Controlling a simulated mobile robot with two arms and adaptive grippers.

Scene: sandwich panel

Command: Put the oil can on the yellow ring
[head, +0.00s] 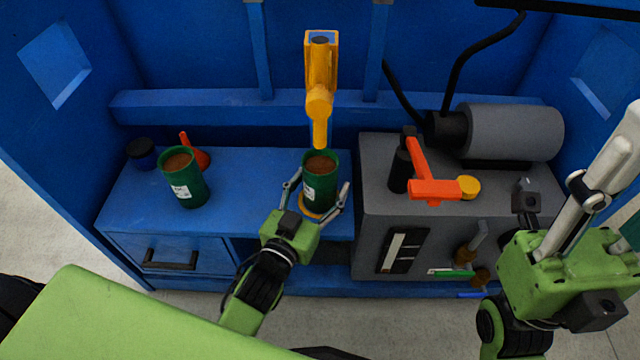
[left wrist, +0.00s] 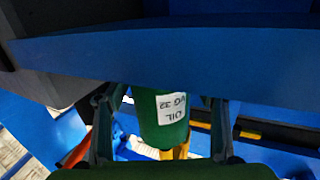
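A green can with a brown top (head: 320,168) stands upright in the head view, near the right end of the blue bench. Its white label reads "OIL VG 32" upside down in the left wrist view (left wrist: 165,125). The yellow ring (head: 309,212) shows around the front of its base, and the can appears to stand on it. My left gripper (head: 318,190) is open around the can, one finger on each side, with gaps between fingers and can. My right gripper (head: 560,255) is at the right, away from the can; its finger opening is unclear.
A second green can (head: 185,180), a red funnel-like object (head: 197,157) and a dark jar (head: 141,153) stand on the left of the blue bench (head: 250,180). A yellow spout (head: 319,75) hangs above the can. A grey machine (head: 380,215) with an orange lever (head: 435,188) stands close to the right.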

